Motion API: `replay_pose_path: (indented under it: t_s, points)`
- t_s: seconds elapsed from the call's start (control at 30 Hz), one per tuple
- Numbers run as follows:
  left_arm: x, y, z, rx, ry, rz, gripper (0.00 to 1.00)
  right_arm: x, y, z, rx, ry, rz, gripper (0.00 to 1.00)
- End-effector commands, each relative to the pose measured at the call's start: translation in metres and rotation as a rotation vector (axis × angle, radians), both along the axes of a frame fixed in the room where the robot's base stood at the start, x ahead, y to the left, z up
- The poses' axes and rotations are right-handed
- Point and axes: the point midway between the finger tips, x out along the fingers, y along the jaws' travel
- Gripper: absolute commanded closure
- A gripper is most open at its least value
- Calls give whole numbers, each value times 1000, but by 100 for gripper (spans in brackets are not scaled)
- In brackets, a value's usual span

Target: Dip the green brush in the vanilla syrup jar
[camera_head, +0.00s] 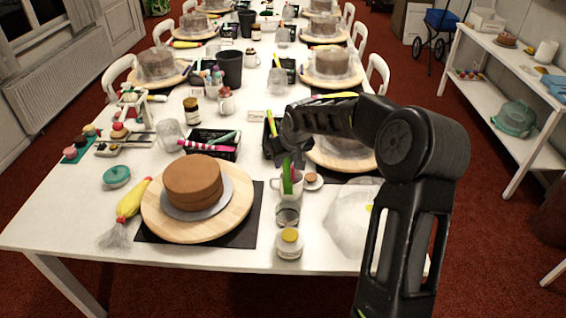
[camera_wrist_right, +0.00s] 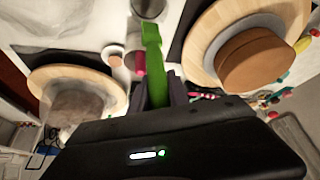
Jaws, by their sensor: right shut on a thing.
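My right gripper (camera_head: 287,158) is shut on the green brush (camera_head: 289,182), pointing down over the table. In the right wrist view, the brush (camera_wrist_right: 154,65) runs away from the right gripper (camera_wrist_right: 160,98), its wide end at the top edge. In the head view the brush overlaps a white mug (camera_head: 277,186); I cannot tell whether it is inside or above it. A small clear glass jar (camera_head: 287,217) stands in front of the mug. A jar with a yellowish top (camera_head: 289,243) stands nearer the front edge. No label is readable, so I cannot tell which jar holds vanilla syrup.
A brown cake (camera_head: 193,181) sits on a wooden turntable (camera_head: 236,215) left of the mug. A yellow piping bag (camera_head: 132,199) lies beside it. A black tray (camera_head: 224,152) of tools stands behind. A crumpled clear cover (camera_head: 348,222) lies right of the jars, partly behind my arm.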

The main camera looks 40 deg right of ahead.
Motion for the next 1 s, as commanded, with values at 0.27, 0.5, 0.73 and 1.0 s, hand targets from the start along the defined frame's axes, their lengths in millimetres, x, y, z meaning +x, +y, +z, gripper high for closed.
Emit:
replay_pose_path:
  t_s: [0.27, 0.5, 0.73, 1.0]
  points:
    - [1, 0, -5, -1, -1, -1, 0, 0, 0, -9, 0, 0, 1, 100]
    - [2, -1, -16, -4, -7, -2, 0, 0, 0, -29, 0, 1, 0, 100]
    - [4, -2, -29, -7, -12, -3, 0, 0, 0, -51, 0, 0, 0, 100]
    - [6, -3, -48, -13, -20, -6, 0, 0, 0, -78, 0, 0, 0, 100]
